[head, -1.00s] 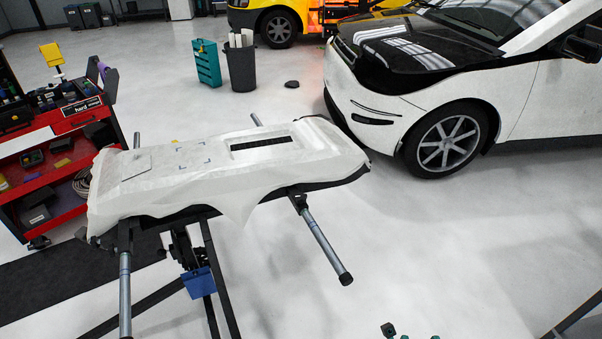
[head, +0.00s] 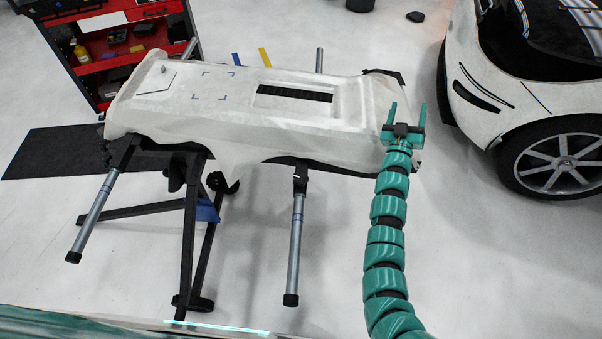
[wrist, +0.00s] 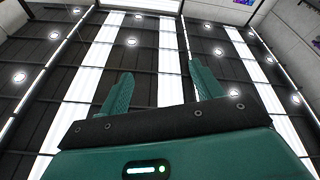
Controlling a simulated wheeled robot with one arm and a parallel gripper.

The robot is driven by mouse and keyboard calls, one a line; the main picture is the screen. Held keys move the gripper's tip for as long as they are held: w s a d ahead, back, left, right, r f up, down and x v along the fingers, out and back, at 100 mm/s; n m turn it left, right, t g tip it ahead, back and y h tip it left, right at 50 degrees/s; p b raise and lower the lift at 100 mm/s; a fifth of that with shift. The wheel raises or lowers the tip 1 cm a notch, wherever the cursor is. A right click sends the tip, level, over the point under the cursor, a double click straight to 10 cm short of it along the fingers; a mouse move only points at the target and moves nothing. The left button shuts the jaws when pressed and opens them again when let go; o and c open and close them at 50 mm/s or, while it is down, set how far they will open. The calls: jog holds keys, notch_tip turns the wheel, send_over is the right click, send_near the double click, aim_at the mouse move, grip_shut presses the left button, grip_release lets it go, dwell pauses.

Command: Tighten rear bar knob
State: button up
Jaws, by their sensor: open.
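A wrapped panel under white film (head: 190,115) lies on a black stand (head: 187,240) with grey support bars. One bar (head: 295,250) slopes down at the near right and another (head: 92,218) at the near left. A dark clamp (head: 300,178) sits at the top of the near right bar. A dark rounded part (head: 222,182) shows under the panel's near edge. I cannot tell which part is the rear bar knob. My gripper (head: 407,112) is open, empty and pointing up beside the panel's right end. In the wrist view its jaws (wrist: 161,72) are apart before the ceiling.
A red tool cart (head: 105,60) stands behind the panel at left. A white car (head: 520,110) is at right. A black mat (head: 55,150) lies at left. A blue strip (head: 236,59) and yellow strip (head: 265,57) show behind the panel. Floor in front is mostly clear.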

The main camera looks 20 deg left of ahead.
jog(key=w+a+n+g+y, duration=0.4)
jog(key=w+a+n+y, duration=0.1)
jog(key=a, duration=0.5)
jog(key=s+a+r+n+g+y, duration=0.15)
jog(key=a+n+g, duration=0.3)
jog(key=a, duration=0.45)
jog(key=s+a+n+g+y, duration=0.2)
jog(key=a+n+g, duration=0.25)
jog(key=a, duration=0.35)
jog(key=n+g+h, duration=0.8)
jog(key=n+g, duration=0.1)
jog(key=n, duration=0.4)
send_over(300, 177)
notch_tip(300, 177, down, 17)
jog(key=shift+p, duration=1)
jog(key=shift+c, duration=0.3)
